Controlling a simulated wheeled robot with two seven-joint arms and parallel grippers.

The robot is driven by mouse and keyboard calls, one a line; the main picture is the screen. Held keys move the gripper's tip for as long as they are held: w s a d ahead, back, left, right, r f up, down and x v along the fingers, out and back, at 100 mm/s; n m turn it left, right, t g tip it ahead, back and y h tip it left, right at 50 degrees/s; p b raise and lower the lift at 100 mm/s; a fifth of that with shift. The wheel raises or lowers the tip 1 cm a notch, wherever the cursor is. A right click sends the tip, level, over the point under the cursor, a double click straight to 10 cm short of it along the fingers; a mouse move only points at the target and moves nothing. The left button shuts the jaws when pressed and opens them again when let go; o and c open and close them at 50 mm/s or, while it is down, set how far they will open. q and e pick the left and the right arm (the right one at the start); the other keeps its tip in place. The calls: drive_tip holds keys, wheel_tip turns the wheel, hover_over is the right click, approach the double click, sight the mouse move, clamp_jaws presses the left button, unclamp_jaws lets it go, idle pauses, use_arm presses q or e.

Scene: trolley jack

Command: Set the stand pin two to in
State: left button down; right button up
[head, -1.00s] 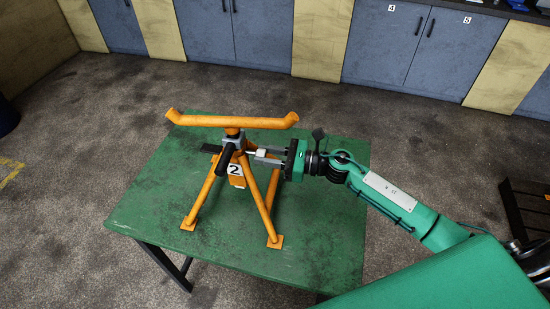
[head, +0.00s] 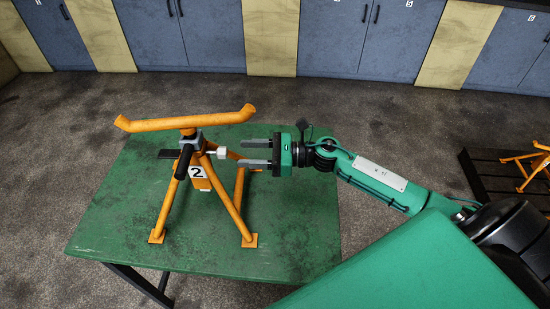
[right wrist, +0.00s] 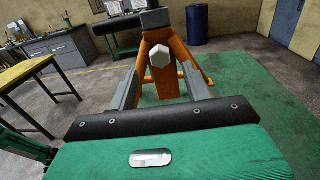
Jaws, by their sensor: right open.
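The orange stand (head: 229,203) with the number 2 plate (head: 198,172) stands on the green table (head: 290,230). Its pin (head: 221,153) has a pale head that sticks out on the right of the grey collar (head: 192,140); how deep it sits inside is hidden. My right gripper (head: 241,153) is open and empty, level with the pin head and a short gap to its right. In the right wrist view the pin's pale hexagonal head (right wrist: 152,54) shows between and beyond the open fingers of the right gripper (right wrist: 158,75). My left gripper is out of view.
A dark handle (head: 184,161) hangs at the stand's front. Another orange stand (head: 535,163) is on a dark rack (head: 485,170) at the far right. Blue cabinets (head: 335,35) line the back wall. The table's right part is clear.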

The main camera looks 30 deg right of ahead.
drive_tip(key=b+v, duration=0.2)
drive_tip(key=v, duration=0.6)
drive_tip(key=shift+b, duration=0.4)
